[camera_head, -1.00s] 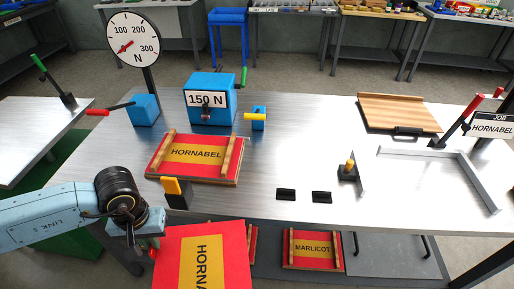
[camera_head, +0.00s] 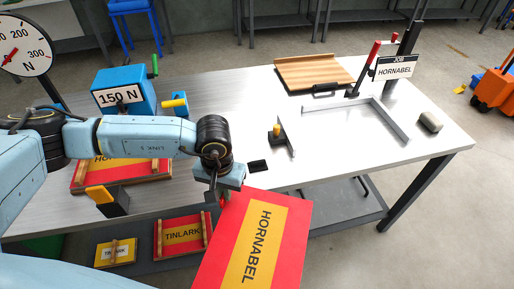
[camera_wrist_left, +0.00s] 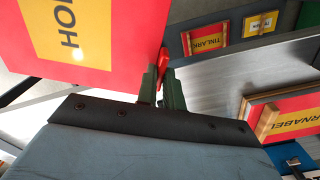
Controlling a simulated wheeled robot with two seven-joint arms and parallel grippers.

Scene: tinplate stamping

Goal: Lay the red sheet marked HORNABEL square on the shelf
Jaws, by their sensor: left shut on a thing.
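The red sheet marked HORNABEL (camera_head: 255,240), with a yellow band, is held in front of the bench's near edge, turned with its lettering running down the picture. My left gripper (camera_head: 222,196) is shut on its far left corner. In the left wrist view the sheet (camera_wrist_left: 95,30) is at upper left, and the gripper (camera_wrist_left: 162,78) pinches its edge. The grey lower shelf (camera_head: 345,203) under the bench is partly hidden by the sheet; its part to the right of the sheet looks bare. My right gripper is not in view.
Bundles marked TINLARK (camera_head: 183,249) and another small yellow one (camera_head: 116,252) lie on the shelf's left. On the bench stand a HORNABEL stack (camera_head: 150,172), a 150 N box (camera_head: 122,92), a metal corner stop (camera_head: 395,125), a wooden board (camera_head: 312,72) and a JOB HORNABEL sign (camera_head: 395,67).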

